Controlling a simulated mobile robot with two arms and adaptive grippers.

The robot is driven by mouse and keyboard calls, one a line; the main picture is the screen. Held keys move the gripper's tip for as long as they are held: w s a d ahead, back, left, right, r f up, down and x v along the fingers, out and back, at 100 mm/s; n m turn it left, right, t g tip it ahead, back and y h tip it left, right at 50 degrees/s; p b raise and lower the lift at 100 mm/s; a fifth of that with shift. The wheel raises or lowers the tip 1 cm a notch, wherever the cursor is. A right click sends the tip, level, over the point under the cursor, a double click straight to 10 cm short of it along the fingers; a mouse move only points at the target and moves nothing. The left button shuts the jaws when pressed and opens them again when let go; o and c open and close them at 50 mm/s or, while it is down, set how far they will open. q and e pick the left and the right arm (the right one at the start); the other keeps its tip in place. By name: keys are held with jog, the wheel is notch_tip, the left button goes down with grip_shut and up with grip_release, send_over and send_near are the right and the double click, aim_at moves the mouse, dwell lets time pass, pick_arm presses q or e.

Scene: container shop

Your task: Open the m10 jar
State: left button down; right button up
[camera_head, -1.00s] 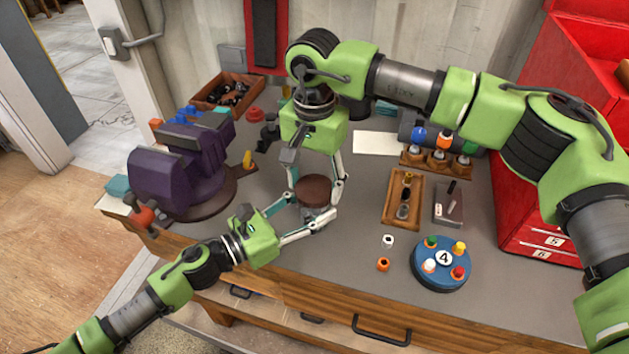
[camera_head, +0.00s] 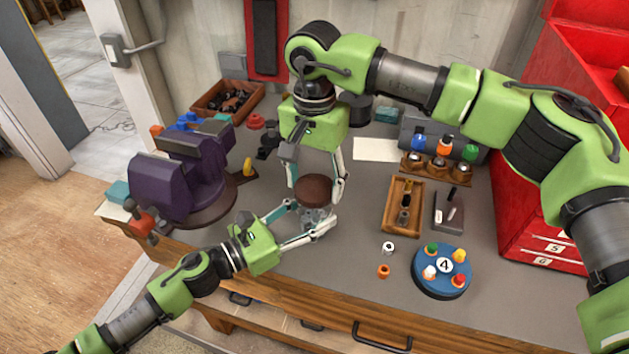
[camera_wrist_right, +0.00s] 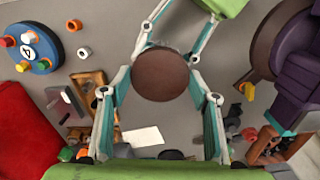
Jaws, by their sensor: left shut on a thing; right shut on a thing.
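The jar (camera_head: 313,217) has a clear glass body and a round brown lid (camera_head: 315,189); it is near the front edge of the bench. My left gripper (camera_head: 312,228) comes in from the front left, low down, and is shut on the jar body. My right gripper (camera_head: 315,183) points down from above, shut on the lid, with one finger on each side. In the right wrist view the lid (camera_wrist_right: 162,74) lies between the right fingers and hides most of the body. I cannot tell whether lid and body are apart. No m10 marking is readable.
A purple vise (camera_head: 180,175) stands at left. To the right are a wooden tray (camera_head: 388,222), a blue disc (camera_head: 424,278) with coloured pegs, and a white nut (camera_head: 388,248) and an orange nut (camera_head: 383,271). A red cabinet (camera_head: 525,215) bounds the right side.

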aim_at(314, 187)
jog(key=shift+r, duration=2)
pick_arm(q)
jog(key=c, duration=1)
grip_release()
